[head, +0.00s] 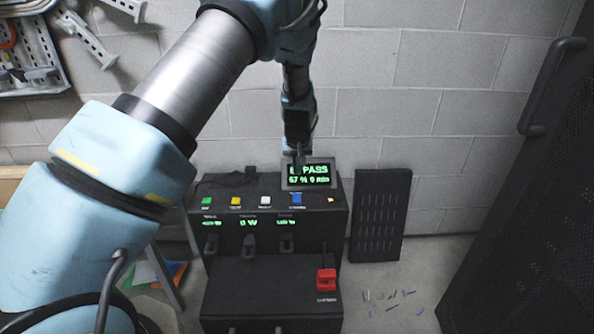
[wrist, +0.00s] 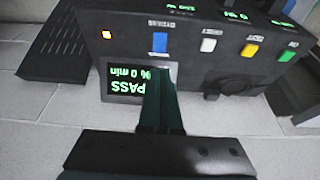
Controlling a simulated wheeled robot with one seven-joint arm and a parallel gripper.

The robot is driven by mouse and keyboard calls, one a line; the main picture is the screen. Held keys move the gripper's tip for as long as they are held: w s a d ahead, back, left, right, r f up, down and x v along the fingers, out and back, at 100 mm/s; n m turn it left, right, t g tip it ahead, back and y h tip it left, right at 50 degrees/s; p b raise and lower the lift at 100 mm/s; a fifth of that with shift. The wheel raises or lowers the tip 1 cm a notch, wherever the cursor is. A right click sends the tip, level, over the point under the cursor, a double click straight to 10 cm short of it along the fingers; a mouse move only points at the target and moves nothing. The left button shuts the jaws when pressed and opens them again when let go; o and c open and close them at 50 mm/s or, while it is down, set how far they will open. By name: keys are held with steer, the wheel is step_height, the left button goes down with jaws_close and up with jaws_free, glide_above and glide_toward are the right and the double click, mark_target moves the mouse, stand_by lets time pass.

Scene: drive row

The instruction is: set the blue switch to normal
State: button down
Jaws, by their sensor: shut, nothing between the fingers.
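The blue switch (head: 297,197) is on the top front edge of a black power unit (head: 235,290), at the right end of a row of coloured switches. It also shows in the wrist view (wrist: 160,42), upside down, with a small label beside it. A display (head: 308,174) behind it reads BYPASS, 67 % and 0 min in green, its first letters partly covered. My gripper (head: 297,158) is shut and empty, pointing down in front of the display. In the wrist view its fingertips (wrist: 161,72) appear just short of the blue switch; contact cannot be told.
Green (head: 207,202), yellow (head: 236,201) and white (head: 265,200) switches sit left of the blue one. A red block (head: 326,280) is on the lower front. A slotted black panel (head: 380,215) leans on the wall at right, and a black cabinet (head: 535,200) stands beyond it.

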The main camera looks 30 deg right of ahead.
mark_target(297, 195)
steer(key=b, duration=0.4)
steer(key=w+b, duration=0.1)
steer(key=b, duration=0.4)
steer(key=shift+d+r, duration=0.25)
steer(key=shift+d, duration=0.15)
steer(key=b+x, duration=0.1)
steer(key=x, duration=0.8)
steer(key=b+x, duration=0.1)
steer(key=x, duration=0.4)
steer(key=shift+s+a+f+b, duration=0.1)
steer(key=shift+s+b, duration=0.2)
steer(key=shift+b, duration=0.05)
